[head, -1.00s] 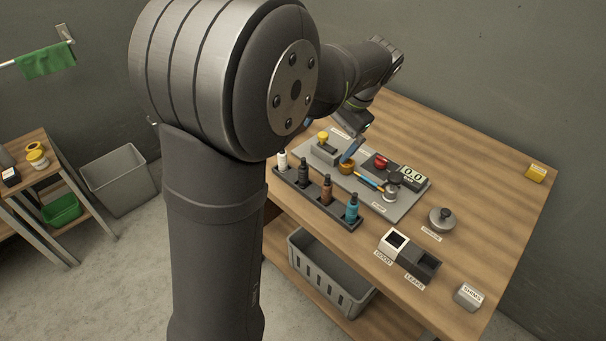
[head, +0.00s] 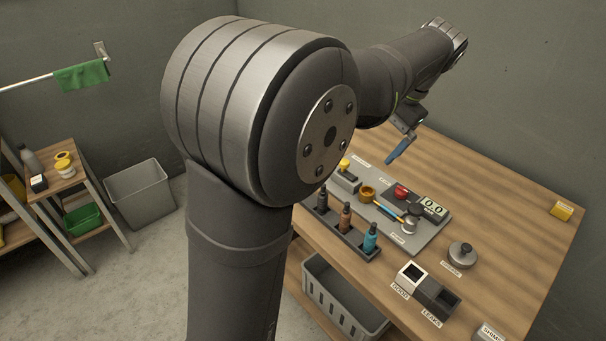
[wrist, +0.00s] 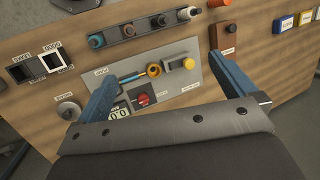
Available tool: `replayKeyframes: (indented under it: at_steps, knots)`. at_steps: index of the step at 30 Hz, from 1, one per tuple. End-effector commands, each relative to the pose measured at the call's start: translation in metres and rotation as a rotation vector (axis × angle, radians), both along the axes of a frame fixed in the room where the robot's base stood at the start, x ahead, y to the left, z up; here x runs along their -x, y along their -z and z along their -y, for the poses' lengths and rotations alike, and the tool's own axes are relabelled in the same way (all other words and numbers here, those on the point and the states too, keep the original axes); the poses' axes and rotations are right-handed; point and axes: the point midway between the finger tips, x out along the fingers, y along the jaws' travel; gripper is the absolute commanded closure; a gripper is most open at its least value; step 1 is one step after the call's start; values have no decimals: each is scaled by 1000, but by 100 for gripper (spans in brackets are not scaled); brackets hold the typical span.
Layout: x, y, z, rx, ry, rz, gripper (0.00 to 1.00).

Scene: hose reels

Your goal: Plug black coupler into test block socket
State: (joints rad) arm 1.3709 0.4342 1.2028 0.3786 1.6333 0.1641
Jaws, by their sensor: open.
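The black coupler (head: 322,198) looks to be the dark bottle-shaped piece upright in the rack (head: 345,236); in the wrist view it is the dark piece (wrist: 159,20). A brass ring-shaped socket (head: 367,193) sits on the grey test panel (head: 432,237); it also shows in the wrist view (wrist: 153,70). I cannot tell for sure if it is the test block socket; a grey block with a yellow knob (head: 344,176) sits beside it. My gripper (wrist: 165,66) is open and empty, with blue fingers apart above the panel. It also shows in the head view (head: 403,149).
The rack also holds brown (head: 346,215) and teal (head: 370,237) pieces. GOOD and LEAKS bins (head: 436,297) stand at the front. The bench's right side is mostly clear.

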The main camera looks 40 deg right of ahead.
Motion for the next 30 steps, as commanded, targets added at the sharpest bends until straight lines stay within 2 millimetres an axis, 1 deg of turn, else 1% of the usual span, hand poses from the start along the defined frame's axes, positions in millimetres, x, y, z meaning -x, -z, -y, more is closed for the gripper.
replayKeyframes:
  at_steps: [7,8,9,15,22,24,26,30]
  knots:
    - [1,-1,0,-1,0,0,0]
    - [1,-1,0,0,0,0,4]
    - [1,-1,0,0,0,0,12]
    - [0,-1,0,0,0,0,50]
    - [0,-1,0,0,0,0,50]
    - [-2,1,-1,3,-5,-8,50]
    - [-9,4,-4,11,-18,-27,50]
    - [-36,22,-19,63,-77,-126,50]
